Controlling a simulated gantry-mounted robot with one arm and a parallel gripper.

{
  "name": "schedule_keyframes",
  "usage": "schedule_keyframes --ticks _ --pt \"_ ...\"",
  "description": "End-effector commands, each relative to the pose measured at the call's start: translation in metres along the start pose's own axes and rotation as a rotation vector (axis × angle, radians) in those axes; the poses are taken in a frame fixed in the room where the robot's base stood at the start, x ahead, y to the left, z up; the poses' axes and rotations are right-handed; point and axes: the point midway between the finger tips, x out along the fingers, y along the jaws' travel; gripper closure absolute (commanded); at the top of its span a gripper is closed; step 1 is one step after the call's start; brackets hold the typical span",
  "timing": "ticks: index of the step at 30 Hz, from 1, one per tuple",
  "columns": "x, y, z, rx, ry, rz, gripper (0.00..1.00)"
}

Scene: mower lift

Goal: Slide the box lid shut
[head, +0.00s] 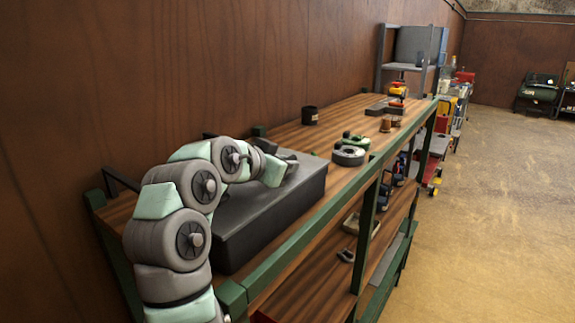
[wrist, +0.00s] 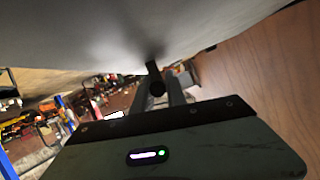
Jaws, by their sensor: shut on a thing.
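The dark grey box (head: 265,210) sits on the wooden workbench with its grey lid on top. My gripper (head: 288,158) is at the far part of the lid, partly hidden behind my arm. In the wrist view the lid (wrist: 100,30) fills the top as a broad grey surface. A dark knob-like handle (wrist: 154,76) sticks out from it. My gripper (wrist: 160,88) is shut on this handle. My arm hides part of the box top, and I cannot tell how far the lid is open.
The workbench (head: 325,130) runs along a wooden wall. A black cup (head: 309,115), a grey round part (head: 349,155) and small brown pots (head: 390,122) stand beyond the box. A green frame rail (head: 300,235) edges the bench front. A clear floor (head: 490,220) lies to the right.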

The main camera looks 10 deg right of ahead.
Motion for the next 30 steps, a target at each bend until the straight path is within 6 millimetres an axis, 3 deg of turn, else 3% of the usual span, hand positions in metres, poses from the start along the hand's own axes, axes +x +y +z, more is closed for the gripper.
schedule_keyframes --ticks 3,4,11,22,30 --pt "0.001 0.004 -0.002 0.004 0.002 0.009 1.0" --pt "0.001 0.004 -0.002 0.004 0.002 0.009 0.81" --pt "0.001 0.003 -0.002 0.003 0.002 0.007 0.63" --pt "-0.007 0.001 -0.001 0.002 0.002 0.002 0.62" --pt "-0.057 0.001 0.001 0.004 0.002 0.0 0.62"
